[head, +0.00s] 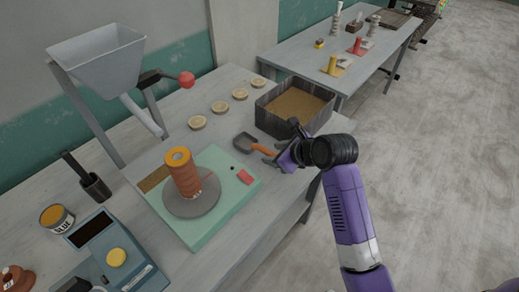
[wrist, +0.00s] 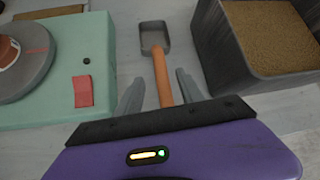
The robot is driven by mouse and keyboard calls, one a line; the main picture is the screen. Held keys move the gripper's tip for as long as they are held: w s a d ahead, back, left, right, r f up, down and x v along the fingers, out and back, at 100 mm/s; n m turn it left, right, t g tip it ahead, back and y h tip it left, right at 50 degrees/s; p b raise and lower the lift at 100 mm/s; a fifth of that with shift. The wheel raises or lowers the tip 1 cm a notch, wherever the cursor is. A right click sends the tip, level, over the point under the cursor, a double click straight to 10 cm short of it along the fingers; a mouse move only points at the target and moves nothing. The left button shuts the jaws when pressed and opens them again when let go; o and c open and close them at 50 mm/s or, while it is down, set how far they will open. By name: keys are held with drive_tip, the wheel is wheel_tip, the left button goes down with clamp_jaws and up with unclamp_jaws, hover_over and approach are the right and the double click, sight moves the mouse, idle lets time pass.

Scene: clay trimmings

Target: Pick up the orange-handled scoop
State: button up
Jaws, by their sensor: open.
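The orange-handled scoop (head: 262,148) lies on the grey workbench (head: 222,87) between the green wheel base and the clay-filled bin. In the wrist view its grey square pan (wrist: 154,38) points away from me and its orange handle (wrist: 162,78) runs back toward my gripper. My gripper (wrist: 157,88) is open, with one grey finger on each side of the handle and a gap visible on both sides. The end of the handle is hidden behind the gripper body. In the head view my gripper (head: 272,155) is at the handle end of the scoop.
A grey bin (head: 270,122) of brown material stands close on the right. The green base (head: 220,220) with a red switch and a grey wheel carrying an orange ribbed cylinder (head: 184,175) is on the left. Several pale discs (head: 197,122) lie behind. A hopper (head: 100,60) stands at the back left.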

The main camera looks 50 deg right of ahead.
sight(271, 153)
drive_tip(key=x, duration=0.4)
drive_tip(key=shift+d+f, duration=0.1)
drive_tip(key=shift+d, duration=0.05)
drive_tip(key=shift+c, duration=0.3)
clamp_jaws()
